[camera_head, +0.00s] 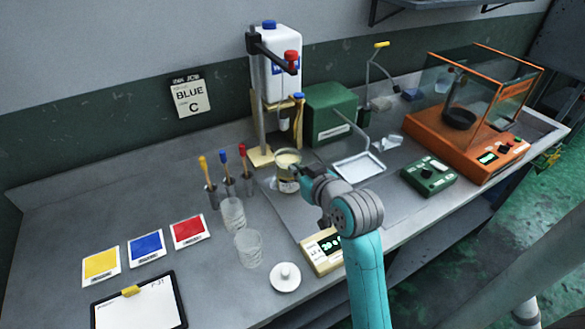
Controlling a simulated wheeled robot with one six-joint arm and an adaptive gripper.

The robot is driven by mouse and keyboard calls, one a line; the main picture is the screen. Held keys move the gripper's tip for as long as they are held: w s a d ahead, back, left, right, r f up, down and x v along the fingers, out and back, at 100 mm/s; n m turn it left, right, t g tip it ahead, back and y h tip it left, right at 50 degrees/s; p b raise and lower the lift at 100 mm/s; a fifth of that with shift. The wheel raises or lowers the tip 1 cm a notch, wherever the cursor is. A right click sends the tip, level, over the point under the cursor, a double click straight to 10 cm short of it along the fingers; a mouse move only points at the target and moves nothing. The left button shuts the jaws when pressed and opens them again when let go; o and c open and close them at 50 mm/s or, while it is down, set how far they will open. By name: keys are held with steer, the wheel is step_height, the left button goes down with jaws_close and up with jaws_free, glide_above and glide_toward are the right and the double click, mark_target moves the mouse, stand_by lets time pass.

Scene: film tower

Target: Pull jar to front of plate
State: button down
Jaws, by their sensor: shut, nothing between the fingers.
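The jar (288,159) is a round vessel with pale cream contents. It stands toward the back of a flat grey plate (290,212), below the stand. The plate belongs to a cream unit with a lit display (322,251) at its front edge. My gripper (294,175) is at the jar's front right side, shut with nothing in it. It overlaps the jar in the picture, and I cannot tell whether it touches. My arm hides part of the plate's right side.
Behind the jar stand a clamp stand (260,110) and a white container (285,55). Glass beakers (248,247) and a white lid (285,277) are left of the plate. A shallow tray (358,168), a green controller (430,175) and an orange glass-walled unit (455,145) are to the right.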

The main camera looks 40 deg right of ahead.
mark_target(280, 155)
steer(key=w, duration=0.3)
steer(key=w+d, duration=0.1)
steer(key=w, duration=0.2)
steer(key=w+d, duration=0.1)
steer(key=w, duration=0.1)
steer(key=shift+w+d, duration=0.2)
steer(key=shift+w, duration=0.2)
steer(key=shift+w+f, duration=0.15)
steer(key=shift+f, duration=0.75)
